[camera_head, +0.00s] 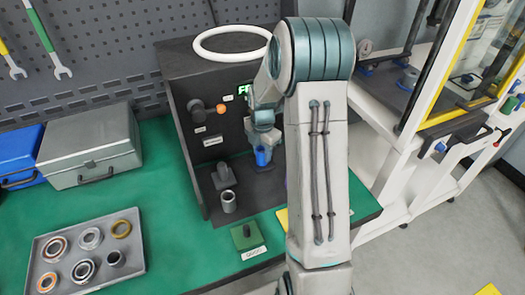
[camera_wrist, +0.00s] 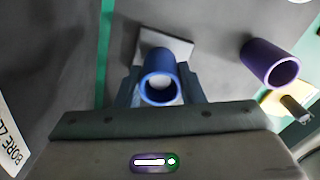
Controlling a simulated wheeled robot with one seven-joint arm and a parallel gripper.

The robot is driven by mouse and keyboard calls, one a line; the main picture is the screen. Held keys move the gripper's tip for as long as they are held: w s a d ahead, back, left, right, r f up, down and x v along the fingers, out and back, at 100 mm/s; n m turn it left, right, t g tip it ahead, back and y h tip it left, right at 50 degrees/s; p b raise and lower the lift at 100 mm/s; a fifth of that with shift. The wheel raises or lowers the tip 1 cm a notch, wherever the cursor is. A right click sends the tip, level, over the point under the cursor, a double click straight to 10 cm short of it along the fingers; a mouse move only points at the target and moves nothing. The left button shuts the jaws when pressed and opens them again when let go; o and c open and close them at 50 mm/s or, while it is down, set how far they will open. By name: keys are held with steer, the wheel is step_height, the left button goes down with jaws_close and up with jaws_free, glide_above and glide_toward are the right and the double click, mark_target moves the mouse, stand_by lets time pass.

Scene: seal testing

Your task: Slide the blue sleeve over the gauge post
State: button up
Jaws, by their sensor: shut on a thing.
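The blue sleeve (camera_wrist: 158,65) is upright between the fingers of my gripper (camera_wrist: 160,90), which is shut on it. The sleeve also shows in the head view (camera_head: 262,157), below my gripper (camera_head: 263,146) at the black test stand. In the wrist view a pale grey square plate (camera_wrist: 181,45) lies beyond the sleeve, partly covered by it. Something light grey shows inside the sleeve's bore. It may be the gauge post's top; I cannot tell whether the sleeve is around the post or above it. The post's sides are hidden.
A purple sleeve (camera_wrist: 268,62) stands right of the blue one in the wrist view. A short post (camera_wrist: 296,108) is near a yellow plate. A grey sleeve (camera_head: 228,201) stands on the black ledge. A tray of rings (camera_head: 135,243) and a grey case (camera_head: 90,150) lie left.

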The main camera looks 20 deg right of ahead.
steer(key=o, duration=1.2)
steer(key=shift+f, duration=0.1)
step_height(320, 180, up, 9)
steer(key=p, duration=0.6)
steer(key=shift+p, duration=0.3)
